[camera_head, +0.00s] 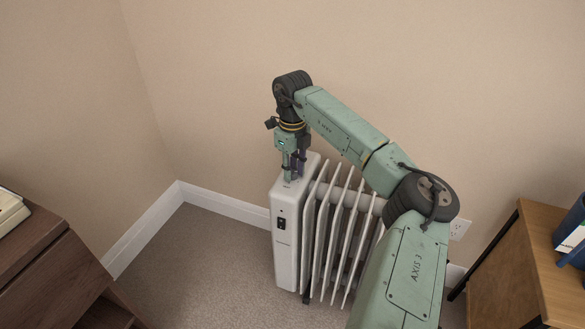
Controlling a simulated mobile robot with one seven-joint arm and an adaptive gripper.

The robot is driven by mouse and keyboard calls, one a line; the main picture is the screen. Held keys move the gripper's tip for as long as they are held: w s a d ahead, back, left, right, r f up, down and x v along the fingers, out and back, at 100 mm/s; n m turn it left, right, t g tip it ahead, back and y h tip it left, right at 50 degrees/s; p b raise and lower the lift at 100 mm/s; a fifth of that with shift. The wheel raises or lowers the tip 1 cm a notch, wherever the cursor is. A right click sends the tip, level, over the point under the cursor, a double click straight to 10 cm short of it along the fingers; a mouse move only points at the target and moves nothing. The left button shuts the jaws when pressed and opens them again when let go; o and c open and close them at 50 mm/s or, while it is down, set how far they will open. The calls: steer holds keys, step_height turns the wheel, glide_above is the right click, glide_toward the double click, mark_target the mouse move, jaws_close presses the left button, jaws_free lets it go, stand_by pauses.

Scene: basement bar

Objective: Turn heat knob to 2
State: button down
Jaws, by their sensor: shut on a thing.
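A white oil-filled radiator heater (285,262) stands upright on the carpet near the wall, with its control end facing forward and left. A small dark panel (281,223) is on its front face. My gripper (294,174) points straight down onto the top of the control end. Its fingers are shut on the heat knob there, which they mostly hide. The number that the knob points to cannot be read.
My arm reaches in from the right, over the heater's white fins (338,235). A dark wooden cabinet (45,262) is at left and a wooden desk (525,262) at right. Carpet (205,265) is clear left of the heater. Walls close off the back.

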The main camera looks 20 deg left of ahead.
mark_target(293, 172)
steer(key=m+p, duration=0.1)
steer(key=m, duration=0.4)
steer(key=shift+r, duration=0.1)
steer(key=m, duration=0.6)
stand_by(0.5)
steer(key=c, duration=1.3)
jaws_free()
step_height(293, 172, up, 12)
steer(key=shift+f, duration=0.1)
